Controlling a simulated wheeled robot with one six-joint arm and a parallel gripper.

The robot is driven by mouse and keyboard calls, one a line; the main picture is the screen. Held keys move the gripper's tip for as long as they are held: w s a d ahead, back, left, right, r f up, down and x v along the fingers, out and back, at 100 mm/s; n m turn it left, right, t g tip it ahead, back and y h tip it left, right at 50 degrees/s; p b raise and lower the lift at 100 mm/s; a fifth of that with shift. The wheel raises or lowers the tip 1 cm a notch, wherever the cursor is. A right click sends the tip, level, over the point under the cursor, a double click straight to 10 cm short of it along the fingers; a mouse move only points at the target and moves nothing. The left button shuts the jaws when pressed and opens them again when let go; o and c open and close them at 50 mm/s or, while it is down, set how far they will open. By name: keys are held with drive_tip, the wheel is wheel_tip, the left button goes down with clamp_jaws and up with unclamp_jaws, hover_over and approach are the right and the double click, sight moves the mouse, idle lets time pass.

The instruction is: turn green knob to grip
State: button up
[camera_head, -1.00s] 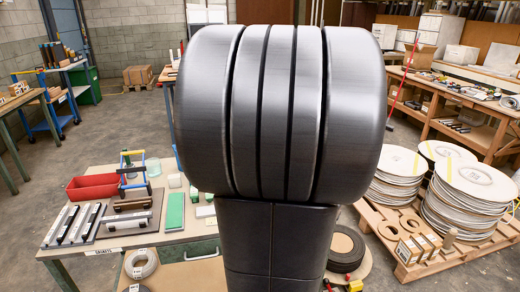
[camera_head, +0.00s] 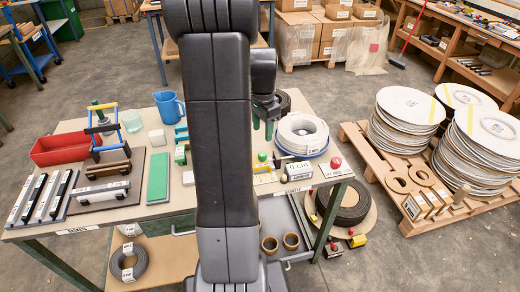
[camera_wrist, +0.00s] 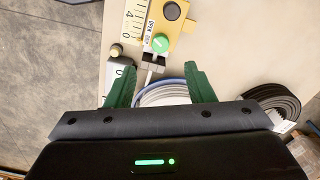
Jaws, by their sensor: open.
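The green knob (camera_wrist: 160,43) is round with a pale line across its face. It sits on a yellow panel (camera_wrist: 181,27) with a black knob (camera_wrist: 171,11) above it in the wrist view. In the head view a small green knob (camera_head: 262,156) shows on the table just below my gripper (camera_head: 263,128). My gripper (camera_wrist: 160,80) also shows in the wrist view, with two green fingers wide apart and nothing held. The green knob lies beyond the fingertips in the wrist view, not between them. A white coil (camera_wrist: 166,94) shows between and below the fingers.
The white coil (camera_head: 302,134) stands beside my gripper on the table. A red ball-like knob (camera_head: 336,162) is at the table's right end. A blue jug (camera_head: 170,107), a red bin (camera_head: 66,149) and a green block (camera_head: 158,178) stand to the left. Reel stacks (camera_head: 404,118) are right.

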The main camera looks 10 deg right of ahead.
sight(262, 154)
wheel_tip(262, 154, down, 10)
idle(0.3)
drive_tip(key=shift+c, duration=0.2)
drive_tip(key=c, duration=0.9)
